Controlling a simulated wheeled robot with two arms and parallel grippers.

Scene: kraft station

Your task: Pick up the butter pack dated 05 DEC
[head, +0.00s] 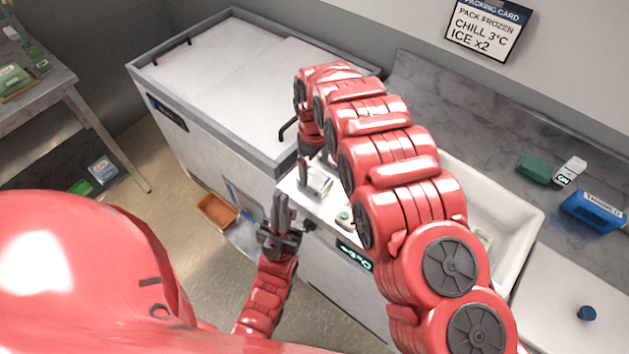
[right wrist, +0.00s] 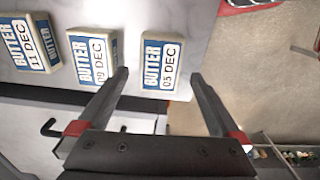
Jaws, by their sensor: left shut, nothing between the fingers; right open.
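In the right wrist view the butter pack dated 05 DEC (right wrist: 162,62) lies label up on a pale surface near its edge, a white and blue block. My right gripper (right wrist: 160,75) is open, its two fingers on either side of this pack in the picture; I cannot tell how far above it they are. To the left are a butter pack with a date partly hidden by a finger (right wrist: 92,58) and a butter pack dated 11 DEC (right wrist: 32,42). In the head view a pack (head: 318,180) shows beside my right arm, its date unreadable. My left gripper (head: 282,202) is shut and empty, below that surface's edge.
A large grey-rimmed chest (head: 190,113) stands behind. A white basin (head: 522,215) is right of my right arm. A blue box (head: 592,212) and a green block (head: 534,168) sit on the marble counter. An orange bin (head: 216,211) stands on the floor.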

